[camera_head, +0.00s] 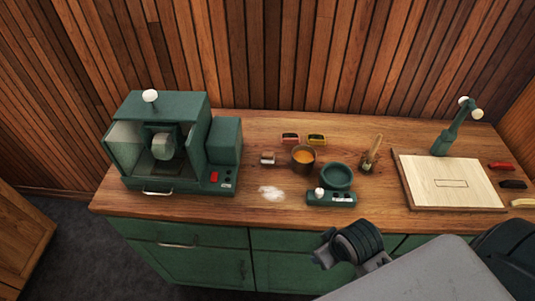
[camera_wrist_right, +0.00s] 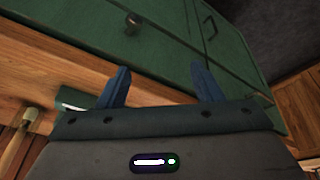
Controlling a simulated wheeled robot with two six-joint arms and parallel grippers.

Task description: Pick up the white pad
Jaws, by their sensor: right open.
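A flat, irregular white patch (camera_head: 271,193) lies on the wooden worktop, left of the green scale; it looks more like spilled powder than a firm pad. A small pale-topped block (camera_head: 267,158) sits behind it, left of the orange-filled cup. I cannot tell for sure which one is the white pad. My right gripper (camera_wrist_right: 161,86) is open and empty in the right wrist view, its two blue fingers apart against the green cabinet front. Neither white thing can be made out in that view. My left gripper is not in view.
A green machine (camera_head: 170,140) stands at the worktop's left. A copper cup (camera_head: 303,167), a green scale (camera_head: 331,198) and a brush (camera_head: 371,153) crowd the middle. A pale board (camera_head: 449,182) lies at right. The worktop's front edge (camera_head: 230,220) is bare.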

